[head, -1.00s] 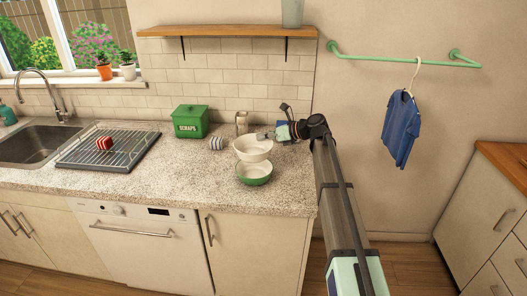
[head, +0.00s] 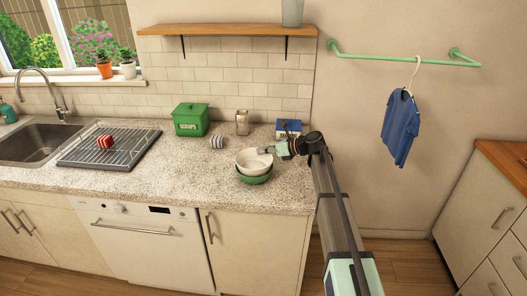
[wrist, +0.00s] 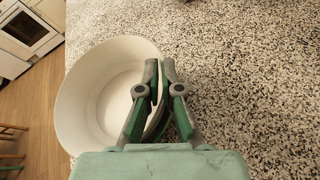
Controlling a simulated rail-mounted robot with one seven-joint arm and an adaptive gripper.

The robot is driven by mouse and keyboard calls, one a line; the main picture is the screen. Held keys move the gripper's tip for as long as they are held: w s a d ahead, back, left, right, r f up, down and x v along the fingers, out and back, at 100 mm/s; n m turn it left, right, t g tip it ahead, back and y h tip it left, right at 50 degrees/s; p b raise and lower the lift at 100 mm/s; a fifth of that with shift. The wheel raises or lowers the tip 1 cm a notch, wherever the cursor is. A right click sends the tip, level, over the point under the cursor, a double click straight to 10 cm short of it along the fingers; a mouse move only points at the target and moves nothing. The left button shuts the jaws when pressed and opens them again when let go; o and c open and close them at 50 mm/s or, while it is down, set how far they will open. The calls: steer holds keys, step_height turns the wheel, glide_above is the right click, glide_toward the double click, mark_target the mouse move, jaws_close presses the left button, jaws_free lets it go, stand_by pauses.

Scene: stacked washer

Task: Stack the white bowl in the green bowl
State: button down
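The white bowl (head: 250,162) sits upright inside the green bowl (head: 255,179), whose outer wall shows below it near the counter's front edge. My gripper (head: 267,151) reaches in from the right at the white bowl's rim. In the wrist view my gripper (wrist: 161,72) has its two fingers close together, one on each side of the white bowl's wall (wrist: 90,90), pinching the rim. The green bowl is hidden in the wrist view. Whether the white bowl rests fully on the green bowl's bottom cannot be seen.
A green scraps bin (head: 191,119), a striped cup (head: 217,142), a glass jar (head: 242,122) and a blue box (head: 288,128) stand behind the bowls. A dish rack (head: 108,150) with a red striped item (head: 104,142) lies left. The counter between is clear.

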steer(key=shift+f, duration=0.25)
steer(key=c, duration=1.3)
jaws_free()
steer(key=shift+s+d+r, duration=0.1)
steer(key=shift+d+r, duration=0.1)
steer(key=shift+r, duration=0.2)
steer(key=b+v, duration=0.2)
steer(key=v, duration=0.9)
steer(key=shift+d, duration=0.3)
